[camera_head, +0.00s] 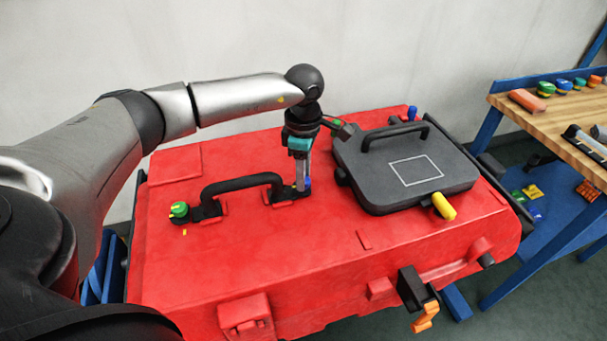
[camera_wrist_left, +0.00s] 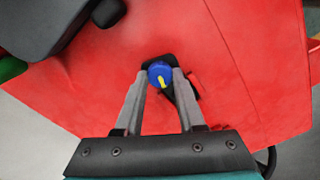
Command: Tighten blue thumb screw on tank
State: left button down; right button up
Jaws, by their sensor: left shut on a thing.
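The blue thumb screw (camera_wrist_left: 159,73) with a yellow mark sits at one end of the black handle on the red tank (camera_head: 330,255). In the head view a little of the blue screw (camera_head: 308,183) shows beside my fingers. My left gripper (camera_head: 302,185) points straight down over it. In the left wrist view the two fingers of my left gripper (camera_wrist_left: 159,80) are on either side of the screw, shut on it. My right gripper is in neither view.
A black handle (camera_head: 240,184) runs left to a green knob (camera_head: 179,210). A dark grey lid (camera_head: 405,178) with a yellow knob (camera_head: 444,206) is right of my gripper. Another blue knob (camera_head: 412,113) stands behind it. A wooden workbench (camera_head: 550,124) stands at the right.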

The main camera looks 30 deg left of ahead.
pick_arm(q)
jog(key=m, duration=0.3)
jog(key=m+b, duration=0.1)
jog(key=shift+w+r+m, duration=0.15)
jog(key=shift+r+m, duration=0.1)
jog(key=shift+m, duration=0.05)
jog(key=m, duration=0.3)
jog(key=shift+m+b, duration=0.35)
jog(key=shift+m, duration=0.85)
jog(key=shift+m+b, duration=0.4)
jog(key=shift+m, duration=1.7)
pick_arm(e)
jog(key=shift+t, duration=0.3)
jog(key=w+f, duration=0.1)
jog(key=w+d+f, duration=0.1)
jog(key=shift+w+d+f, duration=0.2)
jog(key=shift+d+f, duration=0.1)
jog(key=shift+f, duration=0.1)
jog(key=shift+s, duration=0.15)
